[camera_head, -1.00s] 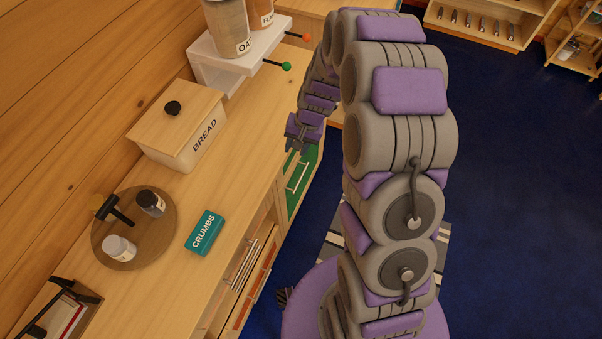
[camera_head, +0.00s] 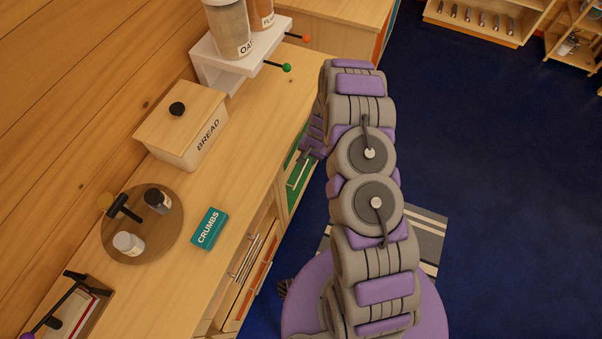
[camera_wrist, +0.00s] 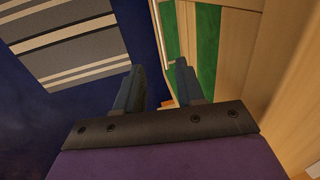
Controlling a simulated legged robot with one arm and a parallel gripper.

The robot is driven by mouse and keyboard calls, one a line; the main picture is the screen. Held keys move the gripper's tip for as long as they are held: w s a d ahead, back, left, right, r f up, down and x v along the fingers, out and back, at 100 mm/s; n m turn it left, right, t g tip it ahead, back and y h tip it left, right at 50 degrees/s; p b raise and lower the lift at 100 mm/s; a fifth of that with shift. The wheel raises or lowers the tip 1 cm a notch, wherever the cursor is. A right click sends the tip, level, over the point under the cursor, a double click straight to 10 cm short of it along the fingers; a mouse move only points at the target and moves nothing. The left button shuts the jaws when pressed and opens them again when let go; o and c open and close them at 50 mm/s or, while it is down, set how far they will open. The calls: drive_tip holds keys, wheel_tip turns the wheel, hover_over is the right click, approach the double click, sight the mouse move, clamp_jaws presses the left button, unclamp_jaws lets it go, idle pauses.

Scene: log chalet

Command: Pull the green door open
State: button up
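The green door (camera_head: 296,188) is on the front of the wooden counter, with a pale upright bar handle (camera_head: 298,172). It looks shut. In the wrist view the green door (camera_wrist: 206,50) fills the upper right, and its handle (camera_wrist: 159,35) runs down toward the gap between my fingertips. My gripper (camera_wrist: 160,76) is open, with a clear gap between its two dark fingers. I cannot tell whether the bar is between the fingers or just beyond them. In the head view my gripper (camera_head: 308,154) is at the handle's upper end, partly hidden by my arm.
The counter (camera_head: 225,178) holds a bread box (camera_head: 182,138), a crumbs box (camera_head: 208,229), a round tray (camera_head: 165,236) and a white shelf (camera_head: 222,72) with jars. An orange-edged door (camera_head: 252,276) is nearby. A striped rug (camera_head: 428,232) lies on open blue floor.

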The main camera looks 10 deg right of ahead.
sight(300, 175)
drive_tip(key=f, duration=0.4)
drive_tip(key=w+a+f+b, duration=0.1)
drive_tip(key=f, duration=0.4)
drive_tip(key=a+f, duration=0.1)
drive_tip(key=f, duration=0.3)
drive_tip(key=shift+w+a+f+b, duration=0.1)
drive_tip(key=shift+w+f+b, duration=0.15)
drive_tip(key=shift+f+b, duration=0.15)
drive_tip(key=shift+w+a+f, duration=0.1)
drive_tip(key=shift+w+f, duration=0.05)
drive_tip(key=shift+f, duration=0.35)
clamp_jaws()
